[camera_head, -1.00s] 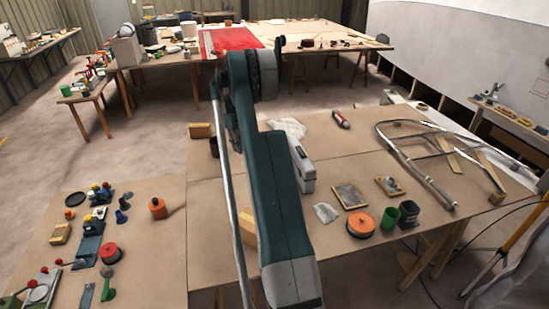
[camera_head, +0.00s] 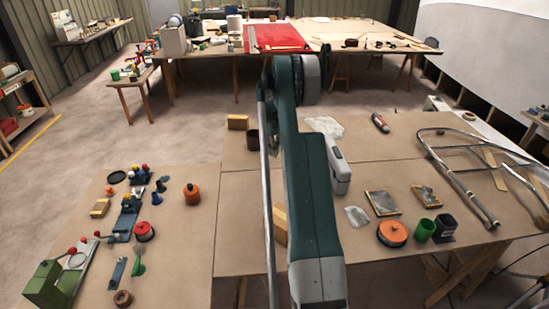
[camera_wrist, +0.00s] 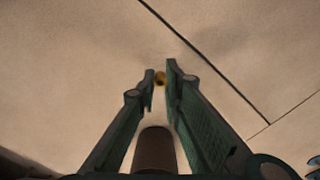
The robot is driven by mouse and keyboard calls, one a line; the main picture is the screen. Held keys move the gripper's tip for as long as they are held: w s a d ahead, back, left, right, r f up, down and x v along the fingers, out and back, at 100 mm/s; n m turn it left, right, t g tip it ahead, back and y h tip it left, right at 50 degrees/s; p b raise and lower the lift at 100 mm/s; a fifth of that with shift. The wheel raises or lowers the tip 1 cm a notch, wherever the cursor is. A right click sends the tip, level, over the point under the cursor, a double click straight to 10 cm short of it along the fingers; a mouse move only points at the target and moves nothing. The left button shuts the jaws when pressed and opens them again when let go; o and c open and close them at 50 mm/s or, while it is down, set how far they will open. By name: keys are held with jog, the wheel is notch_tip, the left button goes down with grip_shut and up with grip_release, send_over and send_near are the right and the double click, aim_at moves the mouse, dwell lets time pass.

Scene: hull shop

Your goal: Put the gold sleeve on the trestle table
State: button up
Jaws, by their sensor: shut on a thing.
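A small gold thing (camera_wrist: 160,80), which I take to be the gold sleeve, shows between the fingertips of my gripper (camera_wrist: 160,79) in the wrist view. The fingers are closed in on it, and only a little of it shows. Below it is a tan board surface with a dark straight seam; its height above the surface is hard to tell. In the head view my arm hides the gripper and the sleeve. A large tan table (camera_head: 380,160) on wooden trestle legs stands in front. Another table on wooden legs (camera_head: 360,34) stands at the back.
On the front table are an orange disc (camera_head: 392,232), a green cup (camera_head: 424,230), a grey case (camera_head: 339,170) and a metal frame (camera_head: 470,190). Small tools and parts crowd its left section. A red cloth (camera_head: 272,37) lies on the back table. Bare board shows at centre left.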

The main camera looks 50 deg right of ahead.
jog(key=shift+f, duration=1.8)
jog(key=shift+f, duration=0.15)
jog(key=o, duration=0.7)
notch_tip(320, 180, up, 12)
jog(key=shift+r, duration=0.2)
